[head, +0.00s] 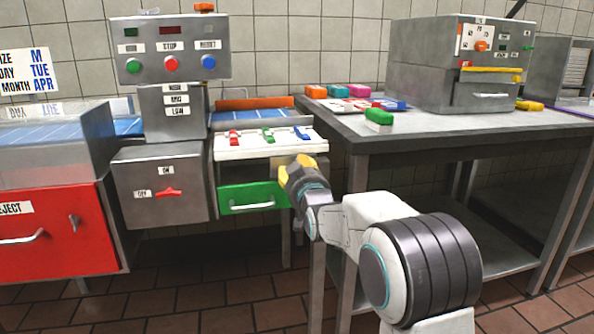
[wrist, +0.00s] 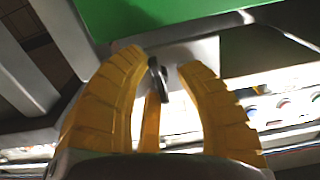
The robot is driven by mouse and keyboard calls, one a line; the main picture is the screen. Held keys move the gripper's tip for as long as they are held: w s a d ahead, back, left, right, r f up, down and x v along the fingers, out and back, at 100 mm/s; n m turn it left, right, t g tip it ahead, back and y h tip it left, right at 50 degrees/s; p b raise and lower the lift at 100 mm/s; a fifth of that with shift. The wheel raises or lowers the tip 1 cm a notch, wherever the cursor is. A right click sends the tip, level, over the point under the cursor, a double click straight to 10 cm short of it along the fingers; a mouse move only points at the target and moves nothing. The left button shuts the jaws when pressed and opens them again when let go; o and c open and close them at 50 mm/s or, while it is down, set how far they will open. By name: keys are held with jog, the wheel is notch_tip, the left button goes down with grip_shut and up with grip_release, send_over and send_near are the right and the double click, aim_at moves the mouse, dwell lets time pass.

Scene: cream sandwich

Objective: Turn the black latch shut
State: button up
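My gripper (head: 288,172) has yellow fingers and is at the right front of the white panel (head: 228,155), beside the green drawer (head: 245,197). In the wrist view my gripper (wrist: 163,62) is open, with its fingers spread. A small black latch (wrist: 157,79) shows between the fingers, in front of a grey plate. Gaps show between it and the two outer fingers; whether the middle finger touches it I cannot tell. The green drawer (wrist: 150,15) fills the top of the wrist view. In the head view my gripper hides the latch.
Red, green and blue levers (head: 268,135) stand on the white panel. A grey box with a red switch (head: 168,192) is to the left. A grey worktable (head: 440,128) stands close on the right of my gripper. The tiled floor (head: 200,300) in front of the machines is clear.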

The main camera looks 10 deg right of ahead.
jog(key=shift+o, duration=1)
jog(key=shift+a+r, duration=0.15)
jog(key=shift+a, duration=0.05)
jog(key=shift+d, duration=0.1)
jog(key=shift+s, duration=0.15)
jog(key=s, duration=1.1)
jog(key=shift+s, duration=0.4)
